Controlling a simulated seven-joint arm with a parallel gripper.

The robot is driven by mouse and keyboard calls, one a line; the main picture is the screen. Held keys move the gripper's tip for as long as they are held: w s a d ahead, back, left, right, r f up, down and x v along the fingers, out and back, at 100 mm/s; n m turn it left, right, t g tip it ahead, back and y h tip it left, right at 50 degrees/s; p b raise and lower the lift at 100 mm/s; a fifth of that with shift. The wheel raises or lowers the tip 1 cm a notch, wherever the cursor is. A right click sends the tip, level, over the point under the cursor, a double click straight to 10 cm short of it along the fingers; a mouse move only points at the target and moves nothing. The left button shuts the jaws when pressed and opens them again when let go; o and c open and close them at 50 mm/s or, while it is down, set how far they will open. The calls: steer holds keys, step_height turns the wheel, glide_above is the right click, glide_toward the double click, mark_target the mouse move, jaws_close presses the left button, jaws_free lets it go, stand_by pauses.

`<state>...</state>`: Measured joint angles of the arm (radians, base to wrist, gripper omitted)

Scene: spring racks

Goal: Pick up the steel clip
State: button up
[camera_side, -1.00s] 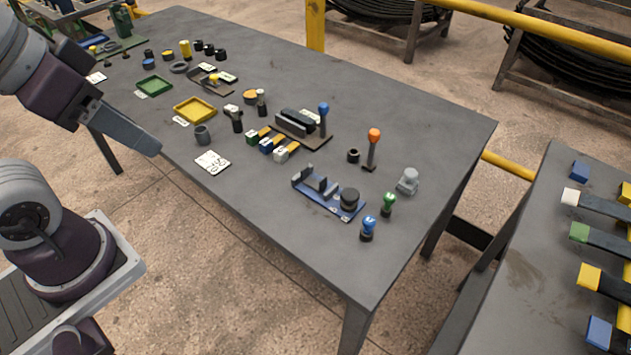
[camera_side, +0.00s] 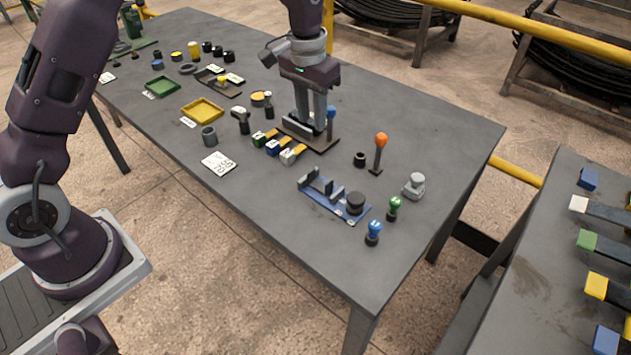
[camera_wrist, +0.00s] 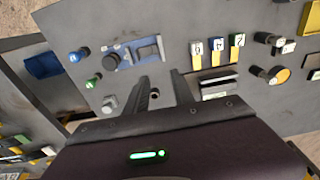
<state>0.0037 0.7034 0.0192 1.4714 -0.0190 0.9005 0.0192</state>
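I cannot single out the steel clip with certainty. A small grey metallic piece (camera_side: 414,186) stands near the table's right edge, and it also shows in the wrist view (camera_wrist: 109,104); whether it is a clip is unclear. My gripper (camera_side: 311,132) points down over the brown board (camera_side: 327,143) behind the three coloured blocks, hiding much of what sits there. In the wrist view its two fingers (camera_wrist: 160,77) are apart, with nothing seen held between them. A rack with a pale strip (camera_wrist: 215,88) is beside the right finger.
A blue lever (camera_side: 331,113) stands close by my gripper. Coloured blocks (camera_side: 278,146) are in front. Yellow (camera_side: 202,111) and green (camera_side: 162,87) trays lie left.

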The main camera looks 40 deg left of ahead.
glide_above(318, 181)
steer(key=w+a, duration=0.1)
steer(key=w, duration=0.1)
step_height(318, 181, down, 8)
steer(key=shift+g, duration=0.4)
steer(key=f, duration=0.2)
steer(key=s+f, duration=0.1)
steer(key=f, duration=0.1)
steer(key=s+f, duration=0.1)
steer(key=f, duration=0.1)
steer(key=shift+a+f, duration=0.15)
steer(key=shift+f, duration=0.1)
jaws_close()
